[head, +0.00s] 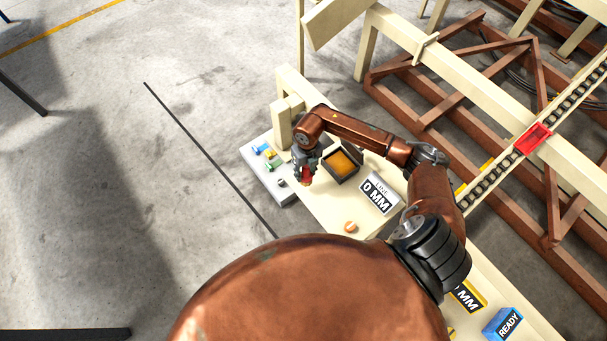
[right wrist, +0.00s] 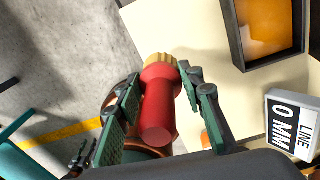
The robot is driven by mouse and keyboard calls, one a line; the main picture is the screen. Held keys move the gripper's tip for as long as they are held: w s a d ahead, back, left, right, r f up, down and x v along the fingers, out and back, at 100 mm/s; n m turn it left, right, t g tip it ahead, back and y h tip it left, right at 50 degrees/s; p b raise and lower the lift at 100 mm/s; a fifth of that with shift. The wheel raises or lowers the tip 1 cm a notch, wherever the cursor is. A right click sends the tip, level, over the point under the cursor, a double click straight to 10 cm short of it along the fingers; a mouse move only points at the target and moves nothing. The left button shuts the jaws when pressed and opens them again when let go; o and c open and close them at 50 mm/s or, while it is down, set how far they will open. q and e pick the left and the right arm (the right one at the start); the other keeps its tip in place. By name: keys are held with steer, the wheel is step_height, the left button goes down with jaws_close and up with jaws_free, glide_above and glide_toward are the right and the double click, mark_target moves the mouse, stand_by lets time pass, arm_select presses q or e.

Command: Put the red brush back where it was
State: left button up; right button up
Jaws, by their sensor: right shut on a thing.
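The red brush (right wrist: 158,105) has a red cylindrical handle and a tan end. In the right wrist view it lies between the two green-padded fingers of my right gripper (right wrist: 160,78), which is shut on it. In the head view my right gripper (head: 305,168) is over the left edge of the cream table (head: 322,207), and only a small red part of the brush (head: 306,179) shows below it. I cannot tell whether the brush touches the table. My left gripper is not in view.
A dark tray with orange contents (head: 341,165) stands just right of the gripper. A "0 MM" sign (head: 378,193) and a small orange round thing (head: 350,227) are nearer. A grey platform (head: 262,168) with small coloured pieces is at left. A red tray (head: 533,138) sits on the chain conveyor.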

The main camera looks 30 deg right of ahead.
steer(key=w+f, duration=0.1)
steer(key=f, duration=0.1)
steer(key=w+d+f+b, duration=0.1)
steer(key=w+f, duration=0.1)
steer(key=shift+w+d+f, duration=0.1)
steer(key=shift+d+f, duration=0.05)
steer(key=shift+f, duration=0.2)
steer(key=shift+w+d+f+b, duration=0.15)
steer(key=shift+f+b, duration=0.2)
steer(key=shift+f, duration=1.3)
steer(key=shift+f, duration=0.1)
steer(key=o, duration=1.4)
steer(key=r+p, duration=0.1)
steer(key=r, duration=0.5)
steer(key=r+p, duration=0.1)
steer(key=r, duration=0.5)
steer(key=shift+w+d+r, duration=0.1)
steer(key=shift+d, duration=0.1)
